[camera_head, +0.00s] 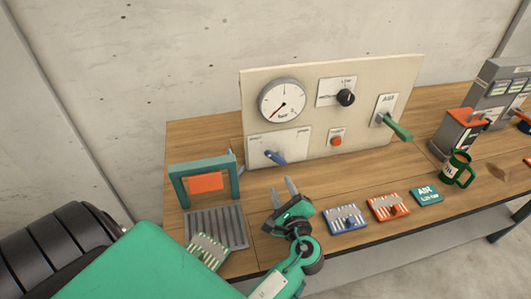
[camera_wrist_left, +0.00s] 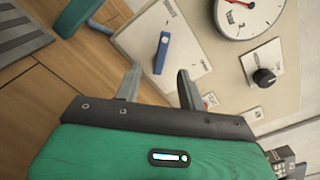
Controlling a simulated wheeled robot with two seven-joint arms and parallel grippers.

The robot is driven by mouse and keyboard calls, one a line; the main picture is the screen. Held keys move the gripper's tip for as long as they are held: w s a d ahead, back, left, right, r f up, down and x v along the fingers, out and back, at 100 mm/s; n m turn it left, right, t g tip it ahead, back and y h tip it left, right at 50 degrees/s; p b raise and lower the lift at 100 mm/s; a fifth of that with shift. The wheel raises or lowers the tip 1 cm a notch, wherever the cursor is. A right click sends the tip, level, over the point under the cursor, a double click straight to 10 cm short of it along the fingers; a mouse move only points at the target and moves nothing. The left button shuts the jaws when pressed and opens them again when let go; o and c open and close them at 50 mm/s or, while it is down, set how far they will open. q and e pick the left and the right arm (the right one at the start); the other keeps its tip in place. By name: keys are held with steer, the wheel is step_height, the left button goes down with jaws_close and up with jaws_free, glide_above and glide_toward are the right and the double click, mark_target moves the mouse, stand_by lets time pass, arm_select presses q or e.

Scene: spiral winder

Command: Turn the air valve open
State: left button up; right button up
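An upright beige panel (camera_head: 355,80) stands on the table. In the left wrist view the blue lever (camera_wrist_left: 161,53) shows beyond and between the open fingertips (camera_wrist_left: 157,85). My right gripper is not in view.
The panel also has a round bar gauge (camera_head: 284,101), a black knob (camera_head: 346,98) and a red button (camera_head: 336,141). A teal frame (camera_head: 178,187) and a grey slotted tray (camera_head: 240,240) lie left of my gripper. Small cards and a green mug (camera_head: 457,169) stand to the right.

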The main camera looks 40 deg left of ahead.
mark_target(271, 157)
arm_select(q)
steer(key=p+x, duration=0.1)
steer(key=x, duration=0.4)
steer(key=r+p+x, duration=0.1)
steer(key=x, duration=0.2)
steer(key=shift+w+d+p, duration=0.1)
steer(key=shift+d+p, duration=0.05)
steer(key=shift+p, duration=0.15)
steer(key=p+x, duration=0.1)
steer(key=x, duration=0.4)
steer(key=shift+f, duration=0.1)
steer(key=shift+w+a, duration=0.2)
steer(key=shift+c, duration=0.2)
jaws_close()
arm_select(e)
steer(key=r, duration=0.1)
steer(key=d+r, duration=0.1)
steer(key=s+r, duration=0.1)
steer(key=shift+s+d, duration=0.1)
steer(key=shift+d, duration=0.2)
